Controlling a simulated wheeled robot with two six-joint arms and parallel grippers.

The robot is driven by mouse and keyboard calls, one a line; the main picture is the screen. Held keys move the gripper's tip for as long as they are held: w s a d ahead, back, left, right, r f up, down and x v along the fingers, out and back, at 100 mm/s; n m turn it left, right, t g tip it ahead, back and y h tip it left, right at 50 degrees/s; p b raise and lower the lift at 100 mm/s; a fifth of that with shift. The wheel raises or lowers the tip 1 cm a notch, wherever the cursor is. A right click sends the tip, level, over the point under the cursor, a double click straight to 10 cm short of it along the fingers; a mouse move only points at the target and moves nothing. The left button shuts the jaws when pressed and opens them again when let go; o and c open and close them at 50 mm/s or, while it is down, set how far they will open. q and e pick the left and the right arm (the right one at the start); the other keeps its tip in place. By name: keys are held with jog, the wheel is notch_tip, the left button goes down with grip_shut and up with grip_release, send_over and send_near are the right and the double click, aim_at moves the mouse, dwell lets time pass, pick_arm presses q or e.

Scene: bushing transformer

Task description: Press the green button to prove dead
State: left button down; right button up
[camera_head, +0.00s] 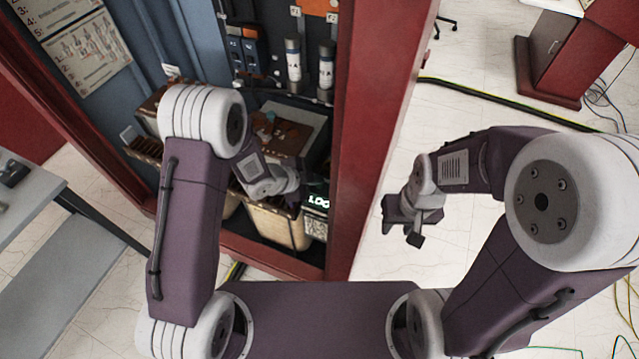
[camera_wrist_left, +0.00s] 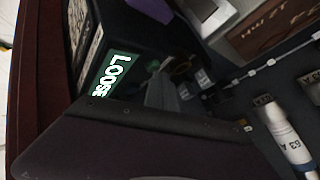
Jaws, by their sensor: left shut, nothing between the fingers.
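A dark unit with a lit green panel reading "LOOSE" (camera_wrist_left: 112,75) shows at the left of the left wrist view. Part of the same lettering shows in the head view (camera_head: 318,202), low inside the cabinet, beside its right post. I cannot make out a distinct green button in either view. My left gripper (camera_head: 297,182) is shut and empty inside the cabinet, just above and left of the lit panel. Whether it touches the unit cannot be told. My right gripper (camera_head: 414,238) hangs outside the cabinet over the floor, away from the unit; its jaw gap is unclear.
The red cabinet post (camera_head: 368,130) stands between my two grippers. Fuse cylinders (camera_head: 293,62) hang on the back panel; one marked "63 A" (camera_wrist_left: 290,140) shows in the wrist view. A beige bin (camera_head: 278,226) sits below my left wrist. A grey table (camera_head: 30,200) stands at left.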

aim_at(317, 188)
pick_arm(q)
jog(key=shift+f, duration=0.3)
jog(key=shift+r, duration=0.1)
dwell(0.3)
jog(key=shift+r+p, duration=0.6)
jog(key=shift+r, duration=0.25)
notch_tip(317, 188, up, 5)
jog(key=p, duration=0.4)
dwell(0.5)
